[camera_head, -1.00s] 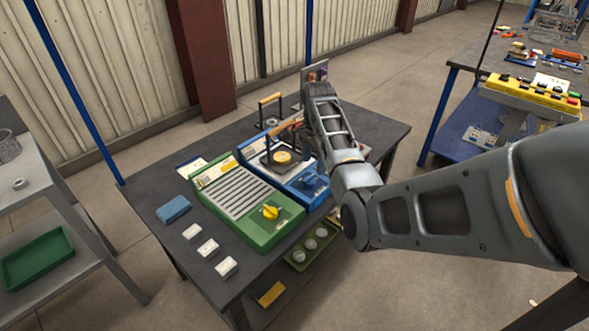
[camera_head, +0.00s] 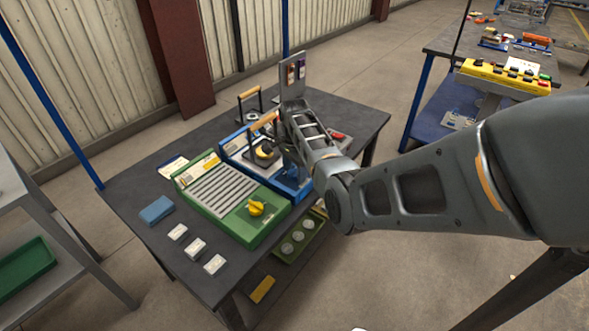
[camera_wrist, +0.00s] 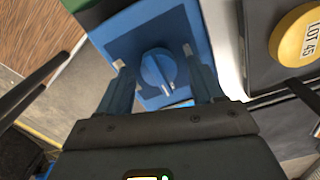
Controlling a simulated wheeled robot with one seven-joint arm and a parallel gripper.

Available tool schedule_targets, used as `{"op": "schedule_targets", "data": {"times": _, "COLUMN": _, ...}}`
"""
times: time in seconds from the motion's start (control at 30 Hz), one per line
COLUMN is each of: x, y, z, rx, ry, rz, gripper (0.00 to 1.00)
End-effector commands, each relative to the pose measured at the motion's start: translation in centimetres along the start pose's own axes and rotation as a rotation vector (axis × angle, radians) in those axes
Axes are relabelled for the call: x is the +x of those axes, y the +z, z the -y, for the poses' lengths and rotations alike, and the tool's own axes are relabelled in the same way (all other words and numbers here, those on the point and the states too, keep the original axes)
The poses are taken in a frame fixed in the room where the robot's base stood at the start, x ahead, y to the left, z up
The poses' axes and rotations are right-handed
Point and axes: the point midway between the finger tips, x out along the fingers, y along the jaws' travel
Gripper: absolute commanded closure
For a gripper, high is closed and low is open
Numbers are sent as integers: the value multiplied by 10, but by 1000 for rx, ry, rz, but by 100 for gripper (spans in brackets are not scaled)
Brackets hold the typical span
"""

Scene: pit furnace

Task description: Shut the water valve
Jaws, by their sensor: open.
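A round blue knob (camera_wrist: 157,70) with a raised grip bar sits on a blue panel (camera_wrist: 192,18) in the wrist view; I take it as the water valve. My gripper (camera_wrist: 153,57) is open, with one finger on each side of the knob. I cannot tell whether the fingers touch it. In the head view the blue unit (camera_head: 236,150) stands on the dark table (camera_head: 140,195), and my arm hides much of its front end, knob and gripper.
A green unit (camera_head: 218,192) with a yellow knob (camera_head: 256,207) stands beside the blue one. A yellow "LOT 45" disc (camera_wrist: 298,38) lies right of the knob. A wood-handled frame (camera_head: 250,96) and an upright panel (camera_head: 292,72) stand behind. A blue block (camera_head: 156,209) lies front left.

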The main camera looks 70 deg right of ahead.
Motion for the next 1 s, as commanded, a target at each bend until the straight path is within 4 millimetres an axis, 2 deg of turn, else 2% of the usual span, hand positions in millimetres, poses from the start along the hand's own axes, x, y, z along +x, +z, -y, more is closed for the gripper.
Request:
{"op": "schedule_targets", "data": {"times": 0.07, "x": 0, "y": 0, "z": 0, "rx": 0, "ry": 0, "rz": 0, "gripper": 35}}
{"op": "schedule_targets", "data": {"times": 0.63, "x": 0, "y": 0, "z": 0, "rx": 0, "ry": 0, "rz": 0, "gripper": 89}}
{"op": "schedule_targets", "data": {"times": 1.0, "x": -1, "y": 0, "z": 0, "rx": -68, "ry": 0, "rz": -1, "gripper": 89}}
